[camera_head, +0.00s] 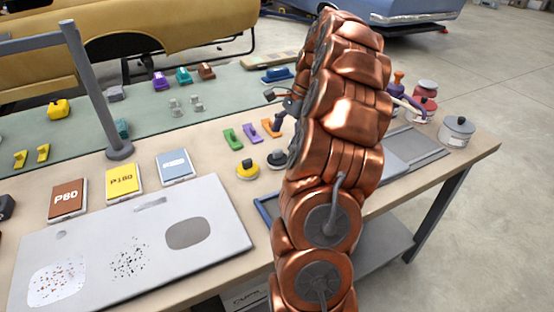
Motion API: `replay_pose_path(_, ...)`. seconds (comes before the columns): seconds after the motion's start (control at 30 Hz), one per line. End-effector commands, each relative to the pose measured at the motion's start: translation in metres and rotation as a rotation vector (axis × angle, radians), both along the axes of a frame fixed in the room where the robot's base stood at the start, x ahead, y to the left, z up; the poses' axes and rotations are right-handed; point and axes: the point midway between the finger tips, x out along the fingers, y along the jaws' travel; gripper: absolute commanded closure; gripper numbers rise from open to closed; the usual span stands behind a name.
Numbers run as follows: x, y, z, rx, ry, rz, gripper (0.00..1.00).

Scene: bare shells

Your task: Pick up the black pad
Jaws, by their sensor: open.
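The black pad (277,160) is a small round dark disc with a knob on top. It sits on the tan tabletop, just left of my copper arm and right of a similar yellow pad (247,171). My gripper (273,108) shows only in part at the left edge of my arm. Its dark fingers are open, with nothing seen between them. It appears beyond the black pad in the picture, apart from it. The rest of the gripper is hidden behind my arm.
Green, purple and orange blocks (250,131) lie just behind the pads. A grey panel (215,210) covers the front left. Sandpaper packs (122,181) lie behind it. A grey post (85,90) stands at left. Cans (456,131) stand at right.

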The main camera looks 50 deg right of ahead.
Motion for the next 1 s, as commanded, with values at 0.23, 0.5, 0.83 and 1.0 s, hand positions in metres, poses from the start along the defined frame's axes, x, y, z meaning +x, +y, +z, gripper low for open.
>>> replay_pose_path(0.23, 0.001, 0.005, -0.01, 0.001, 0.001, 0.002, 0.09)
replay_pose_path(0.5, 0.004, 0.015, -0.034, 0.005, 0.004, 0.003, 0.09)
replay_pose_path(0.83, 0.007, 0.022, -0.055, 0.0, 0.0, 0.002, 0.09)
replay_pose_path(1.0, 0.008, 0.021, -0.055, 0.0, -0.001, 0.002, 0.15)
